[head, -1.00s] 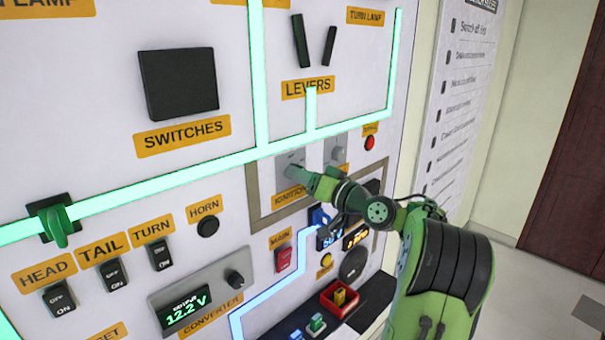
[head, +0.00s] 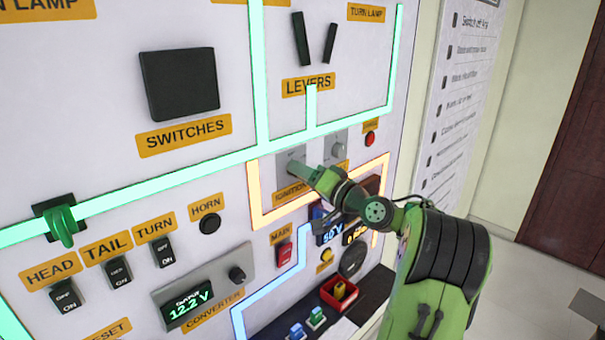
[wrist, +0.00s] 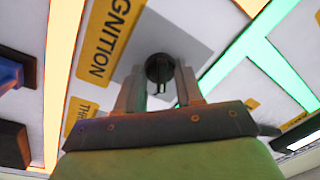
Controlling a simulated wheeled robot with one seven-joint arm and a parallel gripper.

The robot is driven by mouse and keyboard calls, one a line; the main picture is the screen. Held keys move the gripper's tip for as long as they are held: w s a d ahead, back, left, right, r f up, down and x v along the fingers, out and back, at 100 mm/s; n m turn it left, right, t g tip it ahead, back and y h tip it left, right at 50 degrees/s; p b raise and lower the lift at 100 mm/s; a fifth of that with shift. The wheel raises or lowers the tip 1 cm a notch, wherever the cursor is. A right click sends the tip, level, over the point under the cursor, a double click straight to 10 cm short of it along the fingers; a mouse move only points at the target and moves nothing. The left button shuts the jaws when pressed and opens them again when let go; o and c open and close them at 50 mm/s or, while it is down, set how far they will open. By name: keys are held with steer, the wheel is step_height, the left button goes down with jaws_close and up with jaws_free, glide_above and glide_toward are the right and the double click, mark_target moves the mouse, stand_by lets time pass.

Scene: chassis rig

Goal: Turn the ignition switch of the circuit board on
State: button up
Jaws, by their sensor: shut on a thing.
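The ignition switch is a round dark knob (wrist: 160,69) on a grey plate (head: 287,161) above the yellow IGNITION label (head: 290,192). In the wrist view the plate and the IGNITION label (wrist: 109,38) also show. My gripper (wrist: 160,92) is at the knob, with its two fingers on either side of it, shut on it. In the head view my green gripper and wrist (head: 325,180) hide the knob. The rectangular strip (head: 253,200) around the ignition area glows orange.
A second grey plate with a knob (head: 338,150) and a red button (head: 370,139) lie to the right. Below are the red main switch (head: 284,254), displays and a red tray (head: 326,293). Black levers (head: 300,40) stand above.

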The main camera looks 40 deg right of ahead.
steer(key=o, duration=1)
steer(key=shift+o, duration=0.2)
steer(key=shift+s, duration=0.1)
steer(key=s+d+f+b, duration=0.1)
steer(key=s+b, duration=0.2)
steer(key=s, duration=1.2)
steer(key=shift+s, duration=0.25)
steer(key=shift+f, duration=0.1)
